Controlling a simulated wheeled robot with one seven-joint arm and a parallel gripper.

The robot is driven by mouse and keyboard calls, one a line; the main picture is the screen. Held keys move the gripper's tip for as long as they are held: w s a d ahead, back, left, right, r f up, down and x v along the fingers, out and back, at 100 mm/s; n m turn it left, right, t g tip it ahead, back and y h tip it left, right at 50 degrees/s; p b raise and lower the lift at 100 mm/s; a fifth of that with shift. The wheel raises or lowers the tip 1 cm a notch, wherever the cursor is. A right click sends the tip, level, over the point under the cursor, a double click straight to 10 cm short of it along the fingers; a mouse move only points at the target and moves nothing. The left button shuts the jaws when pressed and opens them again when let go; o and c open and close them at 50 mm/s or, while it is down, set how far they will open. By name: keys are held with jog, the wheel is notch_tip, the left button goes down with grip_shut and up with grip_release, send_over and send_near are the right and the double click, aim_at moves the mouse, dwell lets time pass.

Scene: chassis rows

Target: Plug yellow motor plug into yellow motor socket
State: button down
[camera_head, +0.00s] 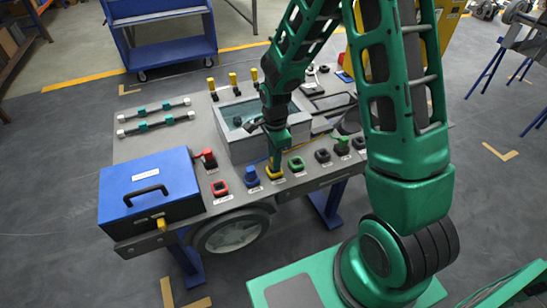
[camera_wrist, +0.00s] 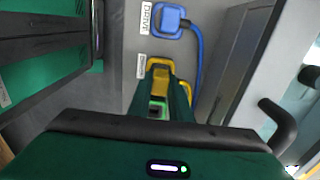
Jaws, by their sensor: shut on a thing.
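My gripper (camera_head: 275,158) points down over the yellow motor socket (camera_head: 275,173) at the bench's front edge. It is shut on the yellow motor plug (camera_wrist: 187,90), which is mostly hidden by the fingers. In the wrist view my gripper (camera_wrist: 166,98) shows yellow between and beside its fingers. The yellow at the fingertips (camera_wrist: 160,63) lies by the printed label. Plug and socket overlap there, and I cannot tell whether the plug is seated or just above the socket.
A blue plug (camera_head: 251,177) with a blue cable (camera_wrist: 198,60) sits just left. A red socket (camera_head: 220,188) is further left, a green socket (camera_head: 296,164) just right. A grey glass-topped box (camera_head: 228,140) stands behind. A blue case (camera_head: 125,205) is at the left.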

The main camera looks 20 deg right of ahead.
jog(key=shift+f, duration=0.55)
jog(key=c, duration=1.5)
grip_release()
jog(key=shift+c, duration=0.2)
notch_tip(320, 180, up, 11)
jog(key=shift+f, duration=0.2)
